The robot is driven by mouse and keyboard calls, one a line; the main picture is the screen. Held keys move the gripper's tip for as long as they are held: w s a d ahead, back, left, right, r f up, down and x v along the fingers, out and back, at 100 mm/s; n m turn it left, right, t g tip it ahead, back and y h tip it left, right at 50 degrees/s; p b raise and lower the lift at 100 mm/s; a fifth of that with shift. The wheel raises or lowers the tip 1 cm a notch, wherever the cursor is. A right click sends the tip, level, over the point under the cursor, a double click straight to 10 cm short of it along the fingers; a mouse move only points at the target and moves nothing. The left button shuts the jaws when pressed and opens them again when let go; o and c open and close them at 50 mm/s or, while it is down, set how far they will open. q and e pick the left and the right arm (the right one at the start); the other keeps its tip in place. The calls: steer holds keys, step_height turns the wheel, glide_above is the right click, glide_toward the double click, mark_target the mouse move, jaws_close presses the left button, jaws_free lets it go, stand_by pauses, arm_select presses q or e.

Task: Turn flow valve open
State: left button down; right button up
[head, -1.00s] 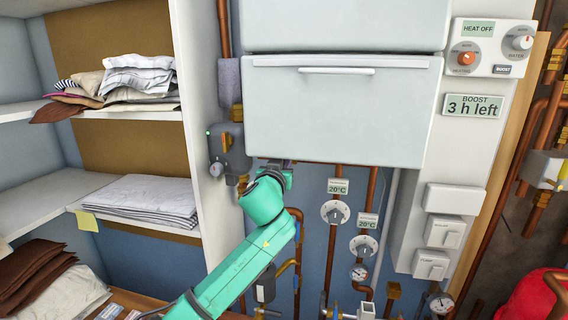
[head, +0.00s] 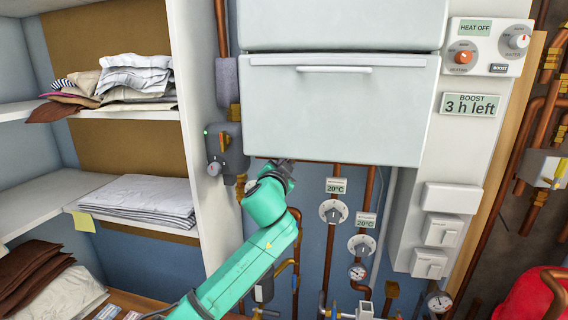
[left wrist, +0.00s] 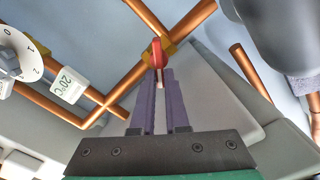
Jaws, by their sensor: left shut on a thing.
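A small red valve handle (left wrist: 157,54) sits on a brass fitting (left wrist: 168,44) of a copper pipe in the left wrist view. My left gripper (left wrist: 160,78) is shut on this red handle, its purple fingers on either side of it. In the head view, my green left wrist (head: 268,198) reaches up to just below the white boiler casing (head: 340,115). The fingers and the red handle are hidden there. My right gripper is not in view.
Two white dials (head: 333,211) with 20°C displays are on pipes right of my left wrist. A grey pump unit (head: 226,150) is to its left. Shelves with folded laundry (head: 132,200) stand at the far left.

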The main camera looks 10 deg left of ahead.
arm_select(q)
steer(key=shift+d+f+m, duration=0.1)
steer(key=shift+f+m, duration=0.15)
steer(key=shift+m, duration=1.4)
steer(key=shift+d+f+m, duration=0.1)
steer(key=shift+f+m, duration=0.1)
steer(key=shift+m, duration=1.5)
steer(key=shift+d+f+m, duration=0.1)
steer(key=shift+f+m, duration=0.15)
steer(key=shift+m, duration=1.4)
steer(key=c, duration=0.9)
jaws_free()
